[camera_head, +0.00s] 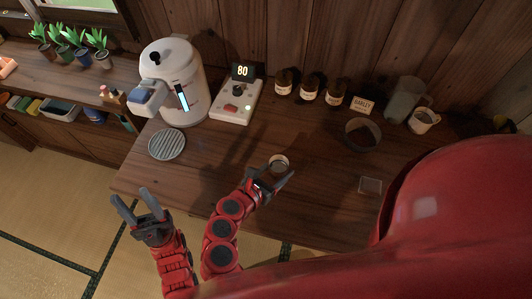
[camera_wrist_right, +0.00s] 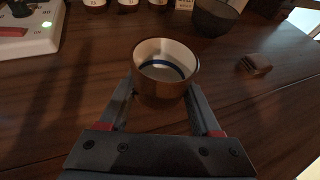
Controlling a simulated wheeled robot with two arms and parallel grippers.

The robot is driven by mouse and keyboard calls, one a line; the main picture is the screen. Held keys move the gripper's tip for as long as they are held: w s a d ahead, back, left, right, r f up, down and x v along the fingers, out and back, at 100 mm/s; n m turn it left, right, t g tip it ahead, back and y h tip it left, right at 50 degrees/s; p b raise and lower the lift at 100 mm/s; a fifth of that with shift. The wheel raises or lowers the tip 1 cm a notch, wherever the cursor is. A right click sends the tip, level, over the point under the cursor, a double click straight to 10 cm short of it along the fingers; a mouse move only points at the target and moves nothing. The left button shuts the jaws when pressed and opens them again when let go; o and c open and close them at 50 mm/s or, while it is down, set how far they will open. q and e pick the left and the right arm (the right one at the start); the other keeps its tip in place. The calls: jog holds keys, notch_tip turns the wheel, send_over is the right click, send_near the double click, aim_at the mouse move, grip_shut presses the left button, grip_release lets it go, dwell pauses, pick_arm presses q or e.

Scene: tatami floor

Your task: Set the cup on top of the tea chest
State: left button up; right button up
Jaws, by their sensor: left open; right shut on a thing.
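The cup (camera_head: 279,162) is small and round, brown outside with a pale inside and a blue ring, as the right wrist view (camera_wrist_right: 165,76) shows. My right gripper (camera_head: 276,181) is shut on the cup, one finger on each side. The cup is upright over the dark wooden counter; I cannot tell whether its base touches the wood. My left gripper (camera_head: 138,206) is open and empty, left of the counter's front edge. I cannot say for sure which piece is the tea chest; a low wooden cabinet (camera_head: 60,84) with shelves stands at the left.
On the counter (camera_head: 225,150) stand a white kettle (camera_head: 183,85), a ridged round mat (camera_head: 167,144), a control box (camera_head: 236,103), several brown jars (camera_head: 310,88), a dark bowl (camera_head: 362,134), a white mug (camera_head: 423,121) and a small square piece (camera_head: 370,185). Potted plants (camera_head: 75,50) stand on the cabinet.

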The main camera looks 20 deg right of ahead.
jog(key=p, duration=0.2)
send_over(265, 160)
jog(key=shift+s+f, duration=0.3)
jog(key=shift+s, duration=0.05)
jog(key=shift+w, duration=0.2)
jog(key=shift+w+f, duration=0.15)
notch_tip(265, 160, down, 3)
jog(key=shift+f+p, duration=0.1)
jog(key=shift+p, duration=0.75)
jog(key=shift+f, duration=0.15)
